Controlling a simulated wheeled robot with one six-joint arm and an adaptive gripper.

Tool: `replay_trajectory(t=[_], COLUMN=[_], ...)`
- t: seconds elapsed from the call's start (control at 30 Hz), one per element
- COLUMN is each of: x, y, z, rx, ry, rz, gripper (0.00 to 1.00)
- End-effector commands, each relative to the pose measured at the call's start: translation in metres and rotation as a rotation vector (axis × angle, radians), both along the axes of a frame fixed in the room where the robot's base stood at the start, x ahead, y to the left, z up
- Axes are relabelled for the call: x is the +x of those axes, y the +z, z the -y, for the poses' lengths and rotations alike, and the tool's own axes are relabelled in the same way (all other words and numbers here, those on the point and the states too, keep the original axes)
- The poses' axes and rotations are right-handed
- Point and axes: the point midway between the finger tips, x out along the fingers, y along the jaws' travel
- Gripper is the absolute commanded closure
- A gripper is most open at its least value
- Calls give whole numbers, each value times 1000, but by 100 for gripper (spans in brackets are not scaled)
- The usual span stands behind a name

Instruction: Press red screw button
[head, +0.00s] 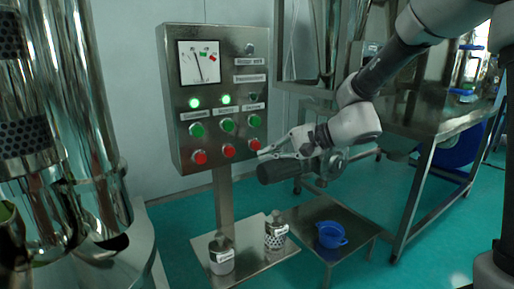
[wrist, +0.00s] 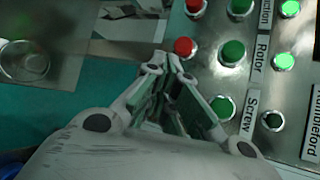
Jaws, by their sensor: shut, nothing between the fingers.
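The red screw button (head: 255,145) is the rightmost in the bottom row of the control panel. In the wrist view it is hidden behind my fingers. My gripper (head: 264,153) is shut and empty, its tips right at this button's lower right; I cannot tell whether they touch it. In the wrist view my gripper (wrist: 163,66) overlaps the panel's edge near the Screw column. The green screw button (wrist: 223,107) and the unlit screw lamp (wrist: 273,120) show beside the fingers. The red rotor button (wrist: 184,47) is just beyond the tips.
The control panel (head: 181,134) stands on a post, with two other columns' lamps lit green. Steel cylinders (head: 85,130) stand at left. A steel bench (head: 425,128) is at right.

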Motion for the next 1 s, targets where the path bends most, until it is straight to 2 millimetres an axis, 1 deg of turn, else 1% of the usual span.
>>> replay_trajectory(t=[0.13,0.3,1.0], x=[-12,-18,-18], y=[0,0,0], z=[8,12,12], rx=[0,0,0], ry=[-1,0,0], rz=[0,1,1], gripper=[100,100,100])
